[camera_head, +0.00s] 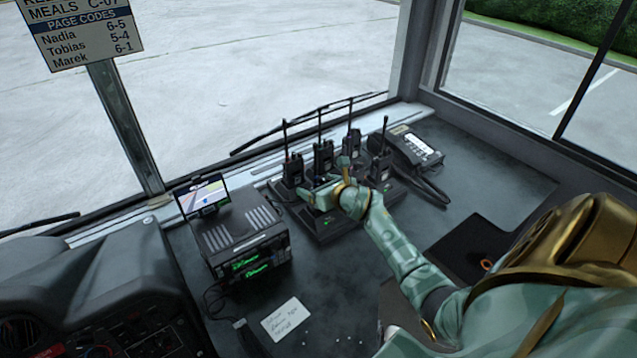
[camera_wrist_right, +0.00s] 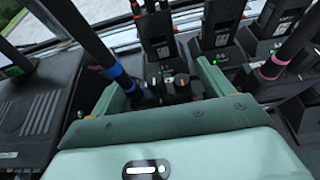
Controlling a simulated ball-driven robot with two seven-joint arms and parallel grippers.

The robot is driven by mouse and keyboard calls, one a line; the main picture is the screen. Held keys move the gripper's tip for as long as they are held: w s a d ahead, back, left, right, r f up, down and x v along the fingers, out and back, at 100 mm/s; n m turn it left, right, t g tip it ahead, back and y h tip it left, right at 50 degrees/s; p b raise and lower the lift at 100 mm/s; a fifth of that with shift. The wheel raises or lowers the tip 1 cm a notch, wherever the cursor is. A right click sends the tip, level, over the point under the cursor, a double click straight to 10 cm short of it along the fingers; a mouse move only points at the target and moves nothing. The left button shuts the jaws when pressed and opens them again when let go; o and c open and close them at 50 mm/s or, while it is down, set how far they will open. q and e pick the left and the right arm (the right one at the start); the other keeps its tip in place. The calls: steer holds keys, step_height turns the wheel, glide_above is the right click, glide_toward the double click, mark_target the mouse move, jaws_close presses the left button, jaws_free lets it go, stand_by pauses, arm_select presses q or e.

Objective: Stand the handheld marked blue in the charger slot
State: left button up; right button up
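The handheld marked blue shows in the right wrist view by a blue band on its black antenna (camera_wrist_right: 115,69). Its antenna base and a knobbed dark top appear between or just ahead of my green fingers. My right gripper (camera_head: 324,182) is low over the black charger (camera_head: 327,232), among the standing handhelds. In the right wrist view its fingers (camera_wrist_right: 160,76) are apart with dark parts between them; whether they press on the handheld is unclear. The handheld's lower body and its slot are hidden. My left gripper is out of view.
Other handhelds stand upright close by, including one at the back (camera_head: 352,145) and a pink-banded one (camera_wrist_right: 271,70). A boxy radio unit (camera_head: 240,240) with a small screen (camera_head: 203,196) stands left. A desk phone (camera_head: 415,148) is right. A paper note (camera_head: 286,319) lies in front.

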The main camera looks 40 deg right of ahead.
steer(key=shift+f, duration=0.1)
steer(key=p+v, duration=0.5)
steer(key=v, duration=1.1)
steer(key=shift+r, duration=0.25)
steer(key=shift+s+a+f, duration=0.1)
steer(key=shift+s, duration=0.05)
